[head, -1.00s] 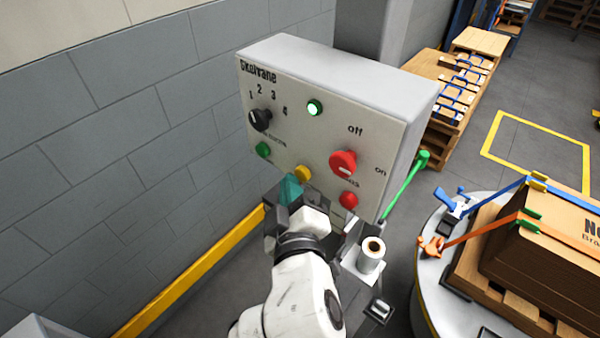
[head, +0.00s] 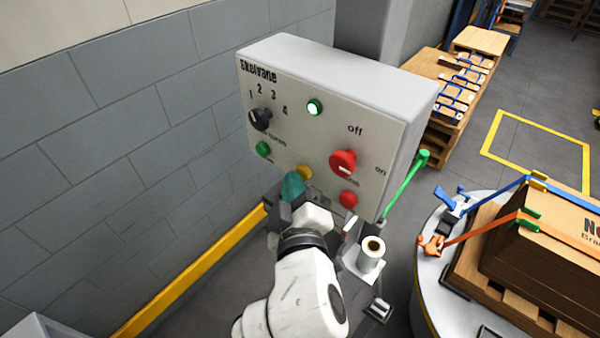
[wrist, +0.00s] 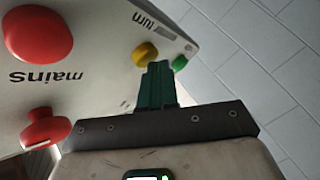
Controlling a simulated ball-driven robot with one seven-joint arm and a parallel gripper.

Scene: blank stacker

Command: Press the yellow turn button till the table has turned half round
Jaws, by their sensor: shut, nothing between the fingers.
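The yellow turn button (head: 304,173) sits low on the front of the grey control box (head: 330,55). It also shows in the wrist view (wrist: 145,54), beside the "turn" label. My gripper (head: 292,186) is shut and empty, its teal fingertips right in front of the yellow button and partly covering it in the head view. In the wrist view the fingertips (wrist: 158,70) overlap the button's lower edge; I cannot tell whether they touch it. The turntable (head: 428,275) at the right carries a pallet with a strapped stack of brown boards (head: 545,250).
Near the yellow button are a green button (head: 263,149), a red button (head: 348,199), a red mains switch (head: 343,162) and a black dial (head: 260,120). A green lamp (head: 315,107) is lit. A grey wall stands at left; a white roll (head: 372,250) is right of my arm.

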